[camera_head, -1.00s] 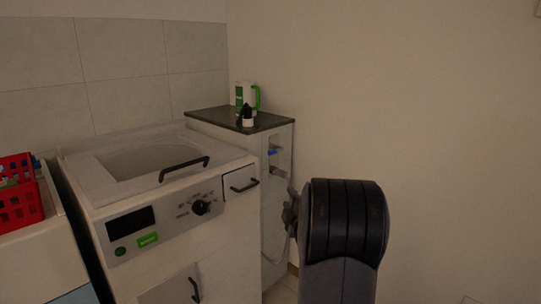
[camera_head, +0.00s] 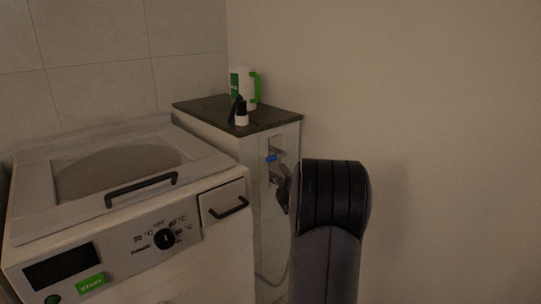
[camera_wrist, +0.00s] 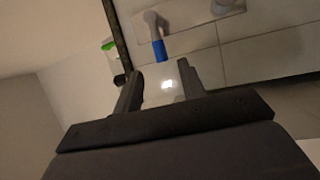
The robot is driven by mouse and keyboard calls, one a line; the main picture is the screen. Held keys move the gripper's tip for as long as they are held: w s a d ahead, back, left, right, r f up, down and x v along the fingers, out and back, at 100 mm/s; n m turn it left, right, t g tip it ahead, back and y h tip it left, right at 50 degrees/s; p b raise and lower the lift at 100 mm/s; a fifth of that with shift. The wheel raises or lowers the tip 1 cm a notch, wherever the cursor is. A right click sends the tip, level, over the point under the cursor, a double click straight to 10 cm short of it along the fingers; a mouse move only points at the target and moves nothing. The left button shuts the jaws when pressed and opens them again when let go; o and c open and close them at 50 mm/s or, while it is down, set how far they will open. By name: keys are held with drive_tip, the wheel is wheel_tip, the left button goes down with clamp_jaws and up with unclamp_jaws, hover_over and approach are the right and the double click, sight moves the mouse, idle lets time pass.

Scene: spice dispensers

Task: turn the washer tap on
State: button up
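The tap with a blue handle (camera_head: 271,158) sits on the side wall of the white cabinet unit, right of the washer. In the wrist view the blue tap handle (camera_wrist: 159,49) points down from a grey fitting, just beyond my fingertips. My gripper (camera_wrist: 162,76) is open, its two fingers apart and empty, with the blue handle roughly in line with the gap. They do not appear to touch. In the head view my gripper (camera_head: 284,188) is close below and right of the tap, partly hidden by my arm. The washer (camera_head: 128,220) stands on the left.
A dark countertop (camera_head: 210,110) tops the unit and carries a white and green container (camera_head: 247,88) and a small dark-topped bottle (camera_head: 241,115). The bare wall (camera_head: 440,120) fills the right.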

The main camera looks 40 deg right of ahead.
sight(273, 160)
drive_tip(key=x, duration=1)
drive_tip(key=shift+r, duration=0.1)
clamp_jaws()
idle(0.4)
